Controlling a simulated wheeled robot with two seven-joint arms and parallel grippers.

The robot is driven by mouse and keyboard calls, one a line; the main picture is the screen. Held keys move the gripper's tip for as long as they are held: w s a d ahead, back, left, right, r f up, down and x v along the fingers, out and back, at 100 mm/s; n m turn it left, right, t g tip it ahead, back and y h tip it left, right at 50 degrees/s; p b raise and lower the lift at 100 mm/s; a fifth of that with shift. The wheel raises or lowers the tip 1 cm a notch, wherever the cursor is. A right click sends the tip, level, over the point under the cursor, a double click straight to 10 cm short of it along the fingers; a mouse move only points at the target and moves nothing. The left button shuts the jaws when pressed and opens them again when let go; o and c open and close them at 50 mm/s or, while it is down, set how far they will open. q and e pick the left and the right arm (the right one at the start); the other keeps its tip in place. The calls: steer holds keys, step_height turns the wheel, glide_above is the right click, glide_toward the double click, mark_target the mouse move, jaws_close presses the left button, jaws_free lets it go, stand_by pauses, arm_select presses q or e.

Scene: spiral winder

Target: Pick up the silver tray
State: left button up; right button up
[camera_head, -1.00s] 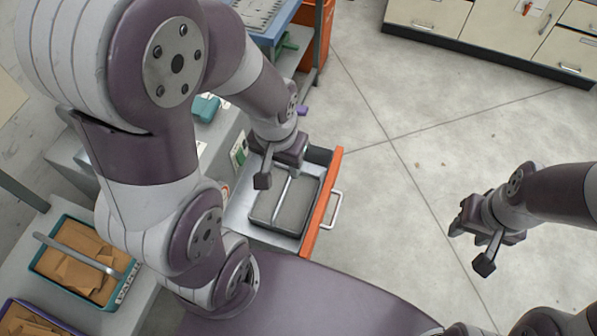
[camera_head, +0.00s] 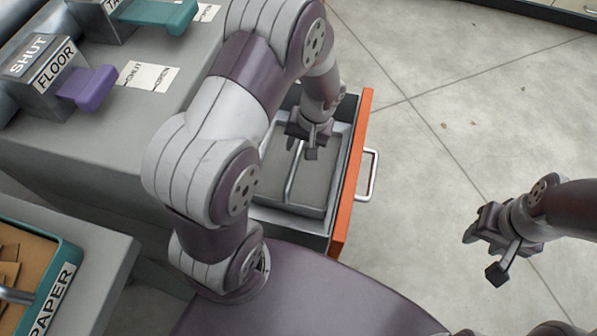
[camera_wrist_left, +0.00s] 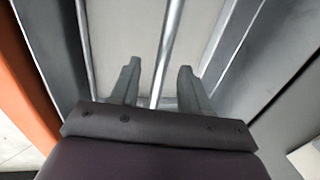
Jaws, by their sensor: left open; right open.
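The silver tray (camera_head: 312,186) lies in an open drawer with an orange front (camera_head: 352,180). A thin metal bar handle (camera_head: 293,176) runs across the tray's middle. My left gripper (camera_head: 302,150) is open above the tray, near the bar. In the left wrist view, the bar (camera_wrist_left: 168,50) passes between the two open fingers (camera_wrist_left: 158,85), with the tray floor behind. I cannot tell whether the fingers touch the bar. My right gripper (camera_head: 483,258) is open and empty over the floor at the right. My left arm hides part of the drawer.
A grey cabinet (camera_head: 120,135) with a purple lever (camera_head: 88,90) and a teal lever (camera_head: 165,15) stands at the left. A teal tray labelled PAPER (camera_head: 58,285) is at the lower left. The drawer's handle (camera_head: 371,176) sticks out right. Floor at right is clear.

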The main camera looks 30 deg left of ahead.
mark_target(299, 150)
arm_select(q)
steer(key=f+b, duration=0.1)
steer(key=f, duration=0.1)
steer(key=a+f+b, duration=0.1)
steer(key=f+b, duration=0.1)
steer(key=f, duration=0.1)
steer(key=shift+a+f, duration=0.2)
steer(key=shift+f, duration=0.15)
steer(key=shift+r, duration=0.2)
jaws_close()
step_height(299, 150, up, 10)
steer(key=p, duration=0.5)
